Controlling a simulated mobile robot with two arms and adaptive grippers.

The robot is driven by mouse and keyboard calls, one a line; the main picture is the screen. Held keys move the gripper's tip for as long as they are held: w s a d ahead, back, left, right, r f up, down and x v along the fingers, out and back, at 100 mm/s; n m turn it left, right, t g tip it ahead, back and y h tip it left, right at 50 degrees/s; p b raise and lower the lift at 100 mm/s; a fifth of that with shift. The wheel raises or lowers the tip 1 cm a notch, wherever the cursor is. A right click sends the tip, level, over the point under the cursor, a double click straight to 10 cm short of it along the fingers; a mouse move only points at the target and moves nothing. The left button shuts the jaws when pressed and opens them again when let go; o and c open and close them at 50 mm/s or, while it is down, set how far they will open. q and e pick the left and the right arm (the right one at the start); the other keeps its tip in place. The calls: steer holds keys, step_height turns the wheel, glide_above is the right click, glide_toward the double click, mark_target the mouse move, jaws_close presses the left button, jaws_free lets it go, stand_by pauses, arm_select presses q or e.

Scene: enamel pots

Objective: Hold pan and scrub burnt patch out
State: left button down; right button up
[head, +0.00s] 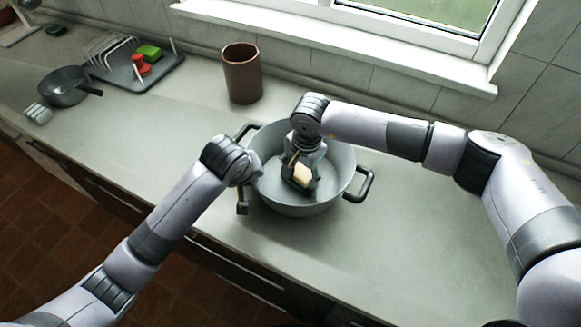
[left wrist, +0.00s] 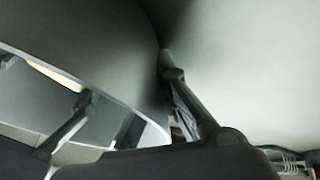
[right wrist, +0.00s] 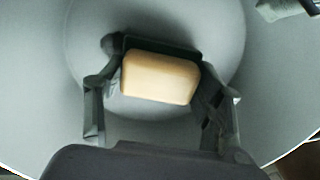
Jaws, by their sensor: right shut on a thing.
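A wide grey pan (head: 335,185) with two dark side handles stands on the counter. My right gripper (head: 300,178) reaches down into it. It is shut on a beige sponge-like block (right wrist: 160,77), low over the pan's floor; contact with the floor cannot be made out. My left gripper (head: 246,185) is at the pan's left rim. In the left wrist view its fingers (left wrist: 128,85) are apart, one on either side of the pan wall (left wrist: 90,45). No burnt patch can be made out; the block and gripper cover part of the floor.
A brown cylindrical pot (head: 242,75) stands behind the pan. A dark tray with a rack (head: 125,75), a red item and a green block is at the back left. A small dark pan (head: 65,88) stands left. The counter between is clear.

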steer(key=shift+s+d, duration=0.45)
steer(key=shift+d, duration=0.3)
steer(key=shift+s+d, duration=0.5)
steer(key=shift+d, duration=0.2)
steer(key=shift+s+d, duration=0.45)
steer(key=shift+d, duration=0.3)
steer(key=shift+f, duration=0.1)
steer(key=shift+w+a, duration=0.7)
steer(key=shift+a, duration=0.5)
steer(key=shift+w+a, duration=0.75)
steer(key=shift+a, duration=0.4)
steer(key=shift+w+a, duration=0.7)
steer(key=shift+a, duration=0.5)
steer(key=shift+w+d, duration=0.55)
steer(key=shift+w, duration=0.35)
steer(key=shift+s+d, duration=0.75)
steer(key=shift+d, duration=0.45)
steer(key=shift+s+d, duration=0.7)
steer(key=shift+d, duration=0.45)
steer(key=shift+s+d, duration=0.75)
steer(key=shift+d, duration=0.45)
steer(key=shift+w+a+f, duration=0.1)
steer(key=shift+w+a, duration=0.5)
steer(key=shift+a, duration=0.35)
steer(key=shift+w+a, duration=0.55)
steer(key=shift+a, duration=0.35)
steer(key=shift+w+a, duration=0.55)
steer(key=shift+a, duration=0.35)
steer(key=shift+w+a, duration=0.55)
steer(key=shift+a, duration=0.3)
